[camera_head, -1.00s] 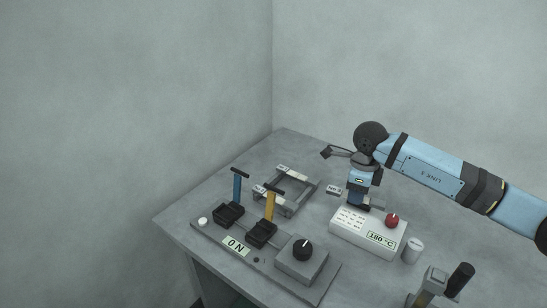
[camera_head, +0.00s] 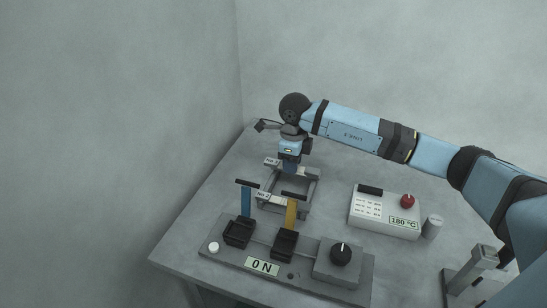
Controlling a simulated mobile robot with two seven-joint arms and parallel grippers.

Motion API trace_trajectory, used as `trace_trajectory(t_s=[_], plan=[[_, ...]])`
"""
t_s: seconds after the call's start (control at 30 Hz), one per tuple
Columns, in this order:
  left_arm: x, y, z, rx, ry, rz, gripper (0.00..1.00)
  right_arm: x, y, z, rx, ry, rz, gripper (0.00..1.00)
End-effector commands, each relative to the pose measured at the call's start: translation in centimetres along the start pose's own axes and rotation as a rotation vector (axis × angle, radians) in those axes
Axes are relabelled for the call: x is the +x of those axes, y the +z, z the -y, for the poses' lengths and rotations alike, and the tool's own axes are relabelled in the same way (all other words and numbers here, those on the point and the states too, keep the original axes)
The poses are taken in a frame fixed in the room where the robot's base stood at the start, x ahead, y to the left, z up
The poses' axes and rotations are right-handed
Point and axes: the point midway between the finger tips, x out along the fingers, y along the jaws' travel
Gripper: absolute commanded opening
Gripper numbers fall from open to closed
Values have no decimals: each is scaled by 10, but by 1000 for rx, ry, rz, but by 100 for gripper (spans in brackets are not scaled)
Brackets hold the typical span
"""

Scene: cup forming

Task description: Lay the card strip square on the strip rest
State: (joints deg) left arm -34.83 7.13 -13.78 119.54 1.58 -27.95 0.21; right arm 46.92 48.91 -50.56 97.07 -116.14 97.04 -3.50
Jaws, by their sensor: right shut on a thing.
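My right gripper (camera_head: 290,163) hangs, pointing down, over the far part of a grey open frame (camera_head: 310,190), apparently the strip rest. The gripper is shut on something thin. A pale piece marked "No 3" (camera_head: 271,162) sticks out to its left, apparently an end of the card strip. The rest of the strip is hidden by the gripper and frame, so I cannot tell whether it touches the frame or lies square. A second pale label, "No 2" (camera_head: 263,196), sits at the frame's near left side. My left gripper is not in view.
A white box (camera_head: 385,212) reading 180 °C and a small cylinder (camera_head: 432,227) stand to the right.

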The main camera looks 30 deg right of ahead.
Motion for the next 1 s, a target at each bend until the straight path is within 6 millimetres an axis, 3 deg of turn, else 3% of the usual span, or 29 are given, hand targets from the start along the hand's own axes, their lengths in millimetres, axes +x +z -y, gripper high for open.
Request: trace_trajectory(t_s=[0.53,1.0], plan=[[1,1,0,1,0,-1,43,1,0,0,-1,0,-1,6],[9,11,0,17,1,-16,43,36,0,0,-1,1,-1,6]])
